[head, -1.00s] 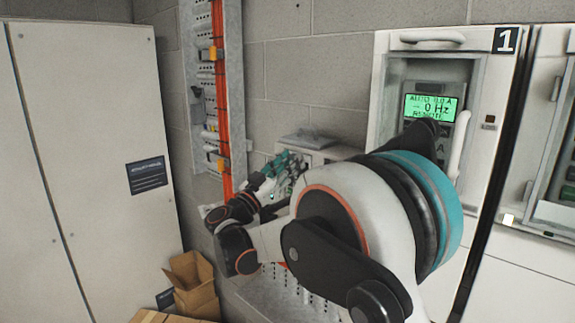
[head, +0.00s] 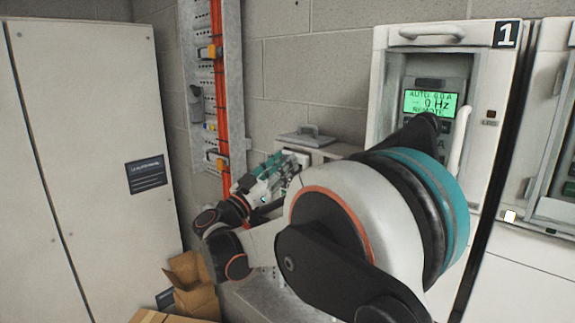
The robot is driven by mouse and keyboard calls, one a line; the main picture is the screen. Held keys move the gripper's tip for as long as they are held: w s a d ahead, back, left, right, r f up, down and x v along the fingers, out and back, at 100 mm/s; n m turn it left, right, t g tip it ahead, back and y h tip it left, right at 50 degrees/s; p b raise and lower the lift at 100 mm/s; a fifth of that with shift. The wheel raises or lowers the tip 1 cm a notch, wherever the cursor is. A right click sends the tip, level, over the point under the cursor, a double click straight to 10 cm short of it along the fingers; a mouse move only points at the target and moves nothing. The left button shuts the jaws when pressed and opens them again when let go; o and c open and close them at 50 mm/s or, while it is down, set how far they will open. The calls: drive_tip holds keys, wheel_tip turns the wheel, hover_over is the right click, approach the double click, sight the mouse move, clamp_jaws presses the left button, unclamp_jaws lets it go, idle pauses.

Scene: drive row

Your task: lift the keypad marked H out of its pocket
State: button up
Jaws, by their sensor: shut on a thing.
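My gripper (head: 284,166) reaches in at the front of a grey box on the wall side, left of the drive marked 1. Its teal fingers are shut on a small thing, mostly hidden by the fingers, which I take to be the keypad. No H can be read on it, and its pocket cannot be made out. My own arm covers much of the area in front of the drive. I cannot tell whether the held thing is clear of its seat.
Drive 1 (head: 503,70) stands at the right with a lit green display (head: 431,104). The grey box's lid (head: 306,138) has a raised handle. Orange cables (head: 218,90) run down the wall rail. A tall cabinet (head: 85,120) fills the left, with cardboard boxes (head: 192,285) below.

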drive_tip(key=s+a, duration=0.4)
drive_tip(key=a, duration=0.1)
drive_tip(key=shift+s+b, duration=0.35)
drive_tip(key=shift+s, duration=0.05)
idle(0.4)
